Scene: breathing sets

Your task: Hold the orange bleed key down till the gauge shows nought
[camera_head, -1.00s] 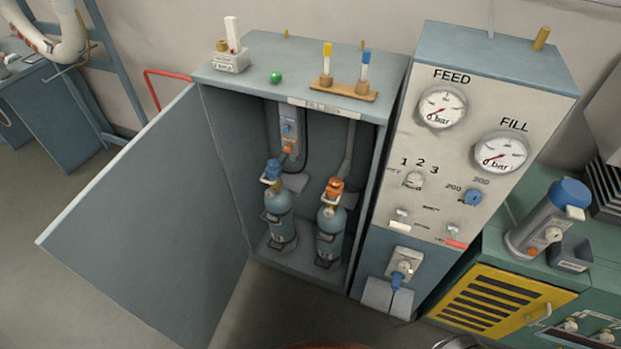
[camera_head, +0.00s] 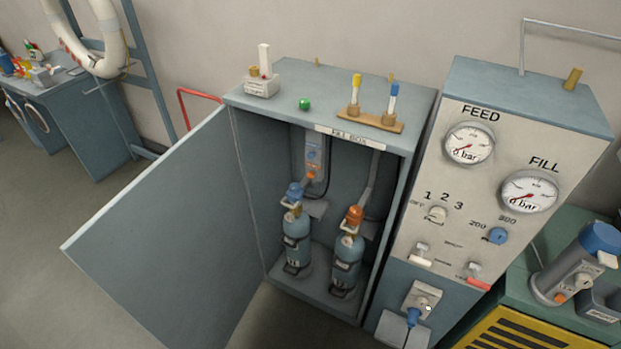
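Neither gripper is in view. Several orange parts show: a small one on the grey panel (camera_head: 311,175) inside the open fill box (camera_head: 376,143), the orange valve top (camera_head: 355,215) of the right cylinder (camera_head: 346,265), and a small one (camera_head: 560,298) on the blue-topped grey device (camera_head: 572,270) at the right. I cannot tell which is the bleed key. The FEED gauge (camera_head: 469,144) and FILL gauge (camera_head: 529,192) are on the tall panel. Both red needles point to the lower left; exact readings are too small to tell.
The box door (camera_head: 150,235) stands wide open to the left. A blue-topped cylinder (camera_head: 297,245) stands beside the right one. A rack (camera_head: 370,121) with yellow and blue tubes and a green ball (camera_head: 304,104) sit on the box. A green bench (camera_head: 515,300) is at the right.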

